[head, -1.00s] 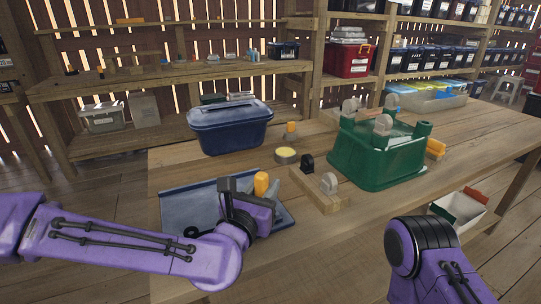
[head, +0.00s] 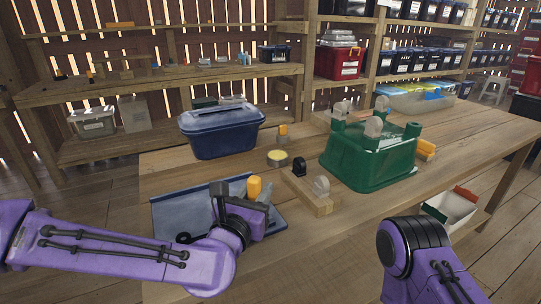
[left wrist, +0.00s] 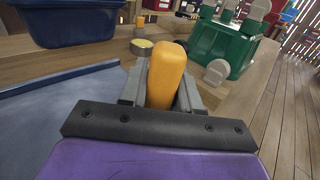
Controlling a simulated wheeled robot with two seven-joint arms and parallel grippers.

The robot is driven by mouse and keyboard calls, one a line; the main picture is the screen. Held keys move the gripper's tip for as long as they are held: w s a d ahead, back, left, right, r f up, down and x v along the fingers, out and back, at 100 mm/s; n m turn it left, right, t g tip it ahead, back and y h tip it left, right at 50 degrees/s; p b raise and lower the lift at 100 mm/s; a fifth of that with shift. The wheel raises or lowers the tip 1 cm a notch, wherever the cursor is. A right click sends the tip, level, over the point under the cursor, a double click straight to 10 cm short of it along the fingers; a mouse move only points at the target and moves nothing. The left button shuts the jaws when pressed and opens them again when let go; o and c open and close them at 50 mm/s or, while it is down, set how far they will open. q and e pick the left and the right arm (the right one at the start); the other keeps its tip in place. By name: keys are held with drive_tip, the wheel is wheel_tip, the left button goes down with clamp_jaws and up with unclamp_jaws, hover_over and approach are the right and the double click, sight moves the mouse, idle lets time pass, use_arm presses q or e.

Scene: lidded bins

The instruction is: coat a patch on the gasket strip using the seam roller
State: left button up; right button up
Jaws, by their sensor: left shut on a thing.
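My left gripper (head: 240,192) is shut on an upright orange handle (head: 254,186), which I take to be the seam roller's. In the left wrist view the same handle (left wrist: 167,70) stands between the two grey fingers; its lower end is hidden. The gripper is over the right part of a blue tray (head: 172,212). A round tin with a pale yellow top (head: 278,155) stands behind it. I cannot pick out the gasket strip or the roller head with certainty. My right arm shows at the lower right; its fingers are not in view.
A wooden block (head: 318,202) with a black and a grey upright disc stands right of the tray. A green upturned bin (head: 370,160) is behind it, a blue lidded bin (head: 220,132) behind the tray. An open white box (head: 450,208) is beyond the table's right edge. The front right tabletop is clear.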

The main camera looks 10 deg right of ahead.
use_arm(q)
drive_tip(key=shift+w+d, duration=0.3)
drive_tip(key=shift+d, duration=0.5)
wheel_tip(320, 180, up, 8)
drive_tip(key=p, duration=0.5)
drive_tip(key=shift+d+p, duration=0.25)
drive_tip(key=shift+p, duration=0.05)
drive_tip(key=shift+w, duration=0.1)
